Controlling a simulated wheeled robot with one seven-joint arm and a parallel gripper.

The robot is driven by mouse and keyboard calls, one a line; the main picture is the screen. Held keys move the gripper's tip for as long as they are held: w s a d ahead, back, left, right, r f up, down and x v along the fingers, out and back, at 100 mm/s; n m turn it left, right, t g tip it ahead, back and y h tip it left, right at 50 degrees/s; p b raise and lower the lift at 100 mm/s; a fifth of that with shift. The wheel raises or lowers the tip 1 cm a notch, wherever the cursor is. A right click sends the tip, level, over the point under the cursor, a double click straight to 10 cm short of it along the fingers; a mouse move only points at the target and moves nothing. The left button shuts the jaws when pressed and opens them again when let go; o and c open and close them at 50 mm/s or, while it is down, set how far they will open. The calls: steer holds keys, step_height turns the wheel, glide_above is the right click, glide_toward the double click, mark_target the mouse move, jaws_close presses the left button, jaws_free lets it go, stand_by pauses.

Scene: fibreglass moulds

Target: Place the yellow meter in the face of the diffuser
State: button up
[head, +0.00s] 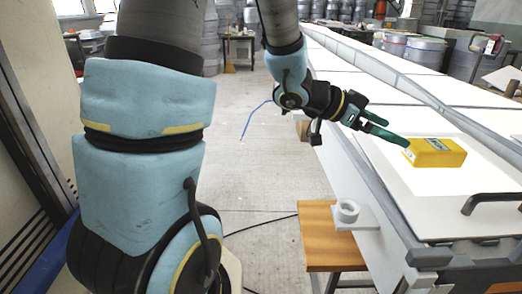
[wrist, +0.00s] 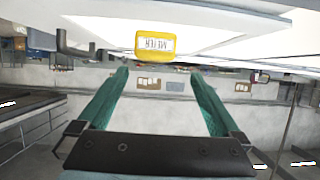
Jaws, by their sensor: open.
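The yellow meter (head: 437,153) is a small box lying on a bright white panel (head: 425,185) at the right of the head view. In the wrist view the meter (wrist: 155,43) is upside down, with a white label reading METER, ahead of the fingers. My gripper (head: 391,136) is open, its green fingers pointing at the meter's left end. In the wrist view my gripper (wrist: 158,76) has nothing between its fingers. In the head view the fingertips are close to the meter; I cannot tell whether they touch. I cannot tell for certain which thing is the diffuser.
A black handle (head: 492,198) stands on the panel's near right. A long grey rail (head: 360,62) runs along the bench. The concrete floor (head: 262,140) left of the bench is mostly clear.

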steer(key=w+a+f+n+t+y, duration=0.3)
steer(key=w+a+n+t+y, duration=0.3)
steer(key=w+a, duration=0.6)
steer(key=a+f+n+y, duration=0.3)
steer(key=a+n+y, duration=0.2)
steer(key=a, duration=0.9)
steer(key=s+a+f+n+g+y, duration=0.2)
steer(key=s+a+n+g, duration=0.2)
steer(key=s+a, duration=0.5)
steer(key=shift+s+a+f+n, duration=0.3)
steer(key=shift+s+n, duration=0.3)
steer(key=shift+n, duration=0.5)
steer(key=shift+c, duration=0.3)
